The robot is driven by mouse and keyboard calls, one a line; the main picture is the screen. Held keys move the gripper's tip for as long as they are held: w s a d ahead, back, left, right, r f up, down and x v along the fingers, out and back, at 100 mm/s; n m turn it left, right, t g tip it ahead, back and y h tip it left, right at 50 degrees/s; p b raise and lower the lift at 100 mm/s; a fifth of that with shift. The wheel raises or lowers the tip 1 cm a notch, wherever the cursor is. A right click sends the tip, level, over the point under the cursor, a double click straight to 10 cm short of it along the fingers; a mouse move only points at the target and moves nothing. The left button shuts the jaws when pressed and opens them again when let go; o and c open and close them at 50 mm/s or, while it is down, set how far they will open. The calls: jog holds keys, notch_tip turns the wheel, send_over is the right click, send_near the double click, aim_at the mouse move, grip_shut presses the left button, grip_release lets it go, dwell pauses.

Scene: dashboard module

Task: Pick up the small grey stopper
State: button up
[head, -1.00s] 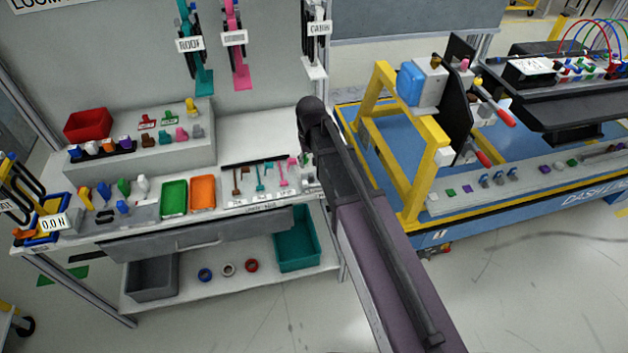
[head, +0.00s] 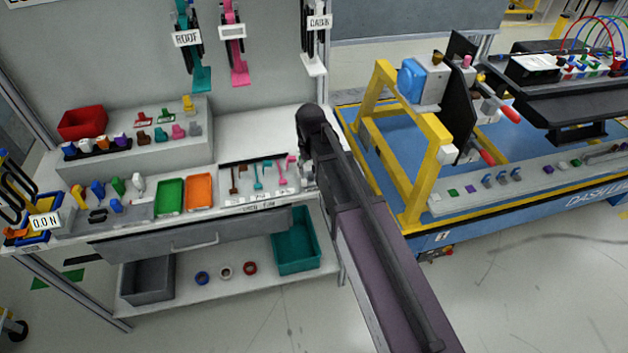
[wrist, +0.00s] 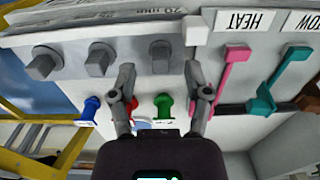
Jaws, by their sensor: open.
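Three grey stopper-like knobs stand on the pale surface in the wrist view: one at left (wrist: 45,63), one in the middle (wrist: 100,59) and one at right (wrist: 160,56). My gripper (wrist: 161,78) is open and empty, with the right knob just beyond the gap between its fingertips. A small grey piece (head: 194,129) also sits on the raised shelf in the head view. I cannot tell which one the task names.
A green stopper (wrist: 163,104) shows between my fingers, with a red one near the left finger and a blue one (wrist: 90,108) outside it. Pink (wrist: 232,68) and teal (wrist: 268,100) levers stand to the right. A yellow frame (head: 428,190) stands right of the bench.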

jog(key=shift+f+b, duration=0.5)
jog(key=shift+f, duration=0.3)
jog(key=c, duration=0.8)
